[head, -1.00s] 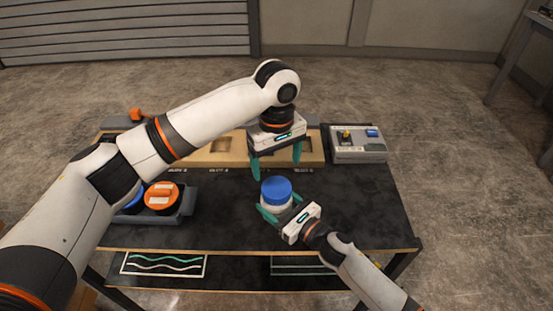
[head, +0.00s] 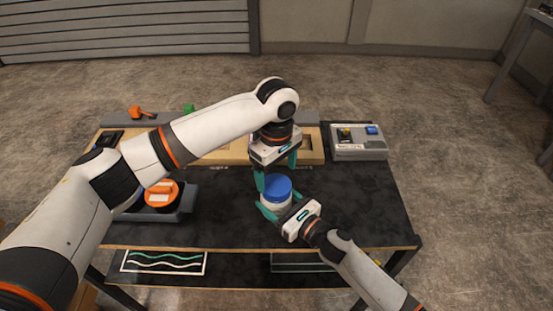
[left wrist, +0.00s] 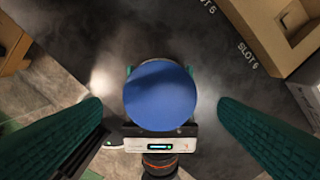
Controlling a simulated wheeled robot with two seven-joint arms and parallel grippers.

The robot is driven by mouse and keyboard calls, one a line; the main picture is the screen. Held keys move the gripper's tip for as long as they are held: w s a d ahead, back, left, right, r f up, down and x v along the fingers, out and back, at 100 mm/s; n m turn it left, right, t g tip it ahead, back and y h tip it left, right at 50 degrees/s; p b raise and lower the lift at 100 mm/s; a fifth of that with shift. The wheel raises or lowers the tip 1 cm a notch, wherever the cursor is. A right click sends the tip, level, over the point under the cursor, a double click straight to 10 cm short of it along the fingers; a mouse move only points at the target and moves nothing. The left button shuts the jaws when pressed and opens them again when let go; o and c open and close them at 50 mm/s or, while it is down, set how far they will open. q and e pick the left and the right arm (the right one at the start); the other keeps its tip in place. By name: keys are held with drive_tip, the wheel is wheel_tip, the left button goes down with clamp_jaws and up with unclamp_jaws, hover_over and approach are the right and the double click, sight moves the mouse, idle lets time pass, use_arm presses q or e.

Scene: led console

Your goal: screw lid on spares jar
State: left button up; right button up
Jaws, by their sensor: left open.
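The spares jar (head: 268,205) is a pale, squat jar standing upright on the black table top. The round blue lid (head: 277,187) sits on top of it; how far it is threaded cannot be seen. In the left wrist view the lid (left wrist: 160,95) fills the middle and hides the jar body. My left gripper (head: 276,172) is open above the lid, pointing down, one finger on each side and apart from it. My right gripper (head: 281,205) comes from the front right with its fingers shut around the jar body.
A grey tray (head: 178,216) with an orange-topped round item (head: 160,194) stands at left. Behind is a wooden slotted board (head: 222,154). A grey switch box (head: 358,152) stands at back right. The table (head: 350,205) right of the jar is clear.

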sight(276, 184)
use_arm(q)
drive_tip(key=shift+f, duration=2)
drive_tip(key=shift+c, duration=0.2)
